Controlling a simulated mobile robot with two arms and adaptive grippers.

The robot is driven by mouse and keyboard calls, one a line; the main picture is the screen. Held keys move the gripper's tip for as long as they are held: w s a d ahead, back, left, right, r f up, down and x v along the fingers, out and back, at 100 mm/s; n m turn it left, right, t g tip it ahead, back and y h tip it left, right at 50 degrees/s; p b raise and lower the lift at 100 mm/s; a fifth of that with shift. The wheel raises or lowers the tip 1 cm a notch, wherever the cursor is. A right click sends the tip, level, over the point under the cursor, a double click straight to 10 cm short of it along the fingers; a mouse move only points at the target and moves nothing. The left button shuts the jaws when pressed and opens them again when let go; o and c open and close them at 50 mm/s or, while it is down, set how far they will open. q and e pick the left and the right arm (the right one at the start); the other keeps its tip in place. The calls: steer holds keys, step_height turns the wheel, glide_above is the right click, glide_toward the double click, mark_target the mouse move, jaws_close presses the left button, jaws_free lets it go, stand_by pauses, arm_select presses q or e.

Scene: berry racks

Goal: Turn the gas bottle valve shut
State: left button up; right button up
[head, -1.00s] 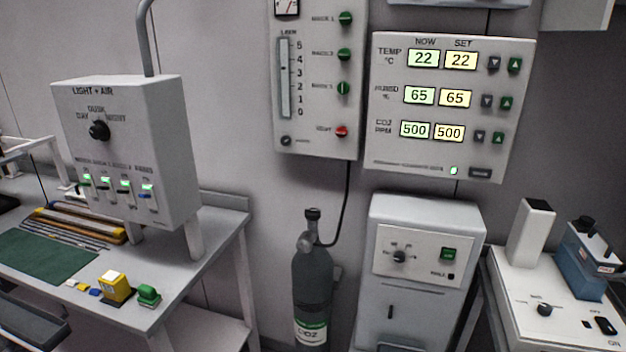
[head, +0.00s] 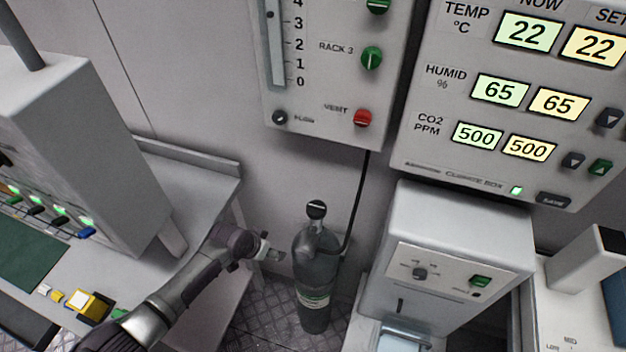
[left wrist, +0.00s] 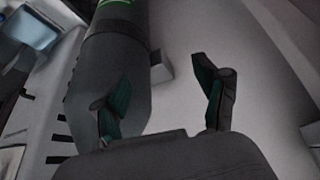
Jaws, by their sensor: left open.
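The gas bottle (head: 316,270) is a dark grey cylinder with a green and white label, upright on the floor against the wall. Its valve (head: 316,209) is a black knob on top, with a hose fitting below it. My left gripper (head: 274,255) is just left of the bottle's upper body, lower than the valve. In the left wrist view my left gripper (left wrist: 161,72) is open, with nothing seen held between its green-padded fingers. The bottle's grey body (left wrist: 105,65) lies behind the left finger; the valve is out of that view. My right gripper is not in view.
A black hose (head: 358,195) runs from the bottle up to the wall panel (head: 320,85). A grey cabinet (head: 455,215) stands close right of the bottle. A workbench (head: 205,200) with a control box (head: 85,150) is on the left.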

arm_select(q)
steer(key=s+d+r+m+g+p, duration=0.1)
steer(key=d+r+m+p, duration=0.25)
steer(key=r, duration=1.25)
steer(key=d+r+m+g+p, duration=0.1)
steer(key=d+r+m+p, duration=0.3)
steer(key=r, duration=1.3)
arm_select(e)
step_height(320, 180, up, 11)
arm_select(q)
glide_toward(315, 208)
steer(key=shift+n+h, duration=0.3)
steer(key=shift+n, duration=0.05)
steer(key=b+x, duration=0.7)
steer(key=x, duration=0.1)
steer(key=shift+a+b, duration=0.35)
steer(key=shift+w+d+f+b, duration=0.1)
steer(key=shift+d+f+b, duration=0.15)
steer(key=shift+f+b, duration=0.25)
steer(key=shift+r, duration=0.1)
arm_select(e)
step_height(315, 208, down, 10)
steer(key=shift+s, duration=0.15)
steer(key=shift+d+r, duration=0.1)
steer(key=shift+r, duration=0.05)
